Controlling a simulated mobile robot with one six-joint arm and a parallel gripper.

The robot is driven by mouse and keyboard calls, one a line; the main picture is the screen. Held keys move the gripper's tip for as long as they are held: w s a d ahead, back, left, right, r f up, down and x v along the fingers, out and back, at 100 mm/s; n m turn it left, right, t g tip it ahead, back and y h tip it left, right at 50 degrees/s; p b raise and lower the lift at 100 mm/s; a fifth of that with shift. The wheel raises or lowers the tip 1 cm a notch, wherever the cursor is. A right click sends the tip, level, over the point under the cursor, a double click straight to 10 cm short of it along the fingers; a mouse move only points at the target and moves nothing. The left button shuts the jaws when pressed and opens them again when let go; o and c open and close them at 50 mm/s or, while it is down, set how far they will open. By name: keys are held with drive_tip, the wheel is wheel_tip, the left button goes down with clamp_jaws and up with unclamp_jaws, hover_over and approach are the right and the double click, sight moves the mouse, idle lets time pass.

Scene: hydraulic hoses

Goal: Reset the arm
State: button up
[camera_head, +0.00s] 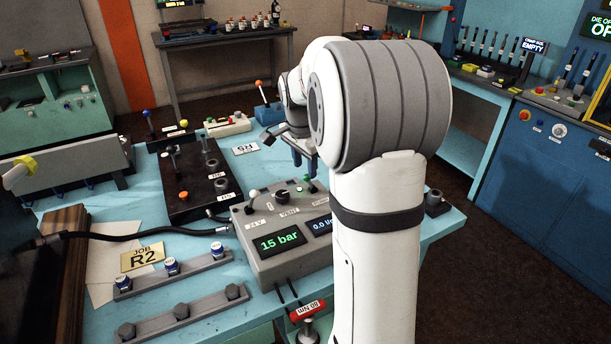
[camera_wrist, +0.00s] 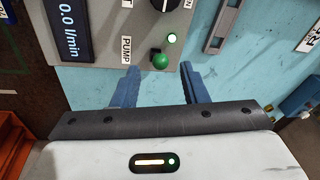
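My gripper (camera_wrist: 160,88) shows in the wrist view with its two blue fingers apart and nothing between them. Just beyond the fingertips is the grey control box with a green-capped PUMP switch (camera_wrist: 160,61) and a lit green lamp above it. In the head view my gripper (camera_head: 296,150) hangs over the far side of the same control box (camera_head: 270,262), partly hidden by my white arm. The box's displays read 15 bar and 0.0 l/min; the second is partly covered by my arm in the head view.
A black block with fittings (camera_head: 190,180) stands behind the box. Racks with blue-capped fittings (camera_head: 171,266), a JOB R2 card (camera_head: 142,256) and a black hose (camera_head: 120,236) lie at left. A red-handled tool (camera_head: 307,311) is at the front edge.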

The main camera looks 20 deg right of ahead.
wheel_tip(320, 180, up, 2)
drive_tip(key=shift+s+a+r, duration=0.1)
drive_tip(key=shift+s, duration=0.05)
idle(0.5)
drive_tip(key=s+a+f+n, duration=0.1)
drive_tip(key=s+a+n, duration=0.3)
drive_tip(key=s, duration=0.4)
drive_tip(key=s+a+f+n+y, duration=0.1)
drive_tip(key=s+a+n, duration=0.4)
drive_tip(key=s, duration=0.3)
drive_tip(key=s+a+f+n+t, duration=0.1)
drive_tip(key=s+a+n, duration=0.4)
drive_tip(key=s, duration=0.4)
drive_tip(key=shift+f+n, duration=0.35)
drive_tip(key=shift+n, duration=0.05)
drive_tip(key=shift+a, duration=0.1)
